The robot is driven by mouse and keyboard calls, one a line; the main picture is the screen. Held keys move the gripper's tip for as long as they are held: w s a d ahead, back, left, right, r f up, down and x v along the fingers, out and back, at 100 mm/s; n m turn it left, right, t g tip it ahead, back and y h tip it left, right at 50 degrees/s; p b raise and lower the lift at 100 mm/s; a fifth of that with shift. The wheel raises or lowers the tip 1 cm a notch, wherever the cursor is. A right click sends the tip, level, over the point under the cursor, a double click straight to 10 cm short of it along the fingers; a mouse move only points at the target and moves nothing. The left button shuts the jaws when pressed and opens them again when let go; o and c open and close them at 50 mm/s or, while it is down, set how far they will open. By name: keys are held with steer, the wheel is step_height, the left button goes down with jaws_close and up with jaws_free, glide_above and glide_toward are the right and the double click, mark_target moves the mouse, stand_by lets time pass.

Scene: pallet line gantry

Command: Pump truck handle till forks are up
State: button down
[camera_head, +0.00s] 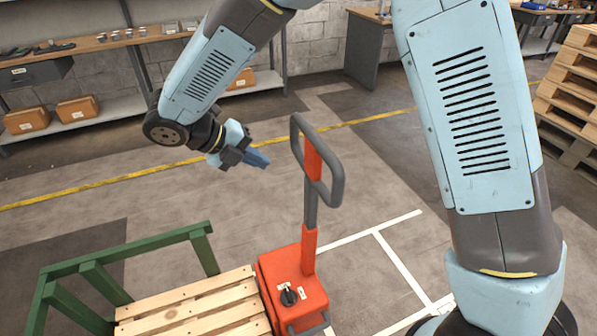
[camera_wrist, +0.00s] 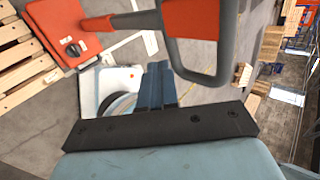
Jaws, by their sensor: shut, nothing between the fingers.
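The pump truck (camera_head: 292,279) is orange, with a dark knob on top of its body. Its handle (camera_head: 309,162) is a grey loop with an orange centre bar and stands about upright. My gripper (camera_head: 263,161) is shut and empty, just left of the handle loop and apart from it in the head view. In the wrist view my gripper (camera_wrist: 157,75) shows its fingers together, with the handle loop (camera_wrist: 205,78) close to their right and the truck body (camera_wrist: 67,38) at upper left. The forks are hidden under the pallet (camera_head: 205,310).
A green rail frame (camera_head: 125,260) stands at the pallet's left and back. A wooden bench (camera_head: 120,40) with boxes below runs along the back wall. Stacked pallets (camera_head: 572,90) stand at right. The floor behind the handle is clear, with a yellow line (camera_head: 120,178).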

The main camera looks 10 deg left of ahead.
glide_toward(311, 177)
step_height(311, 177, down, 4)
steer(key=d, duration=0.1)
steer(key=w+d, duration=0.1)
steer(key=shift+w+d+n, duration=0.25)
steer(key=shift+d+n, duration=0.05)
steer(key=shift+w+d, duration=0.3)
steer(key=shift+d, duration=0.2)
steer(key=shift+a, duration=0.15)
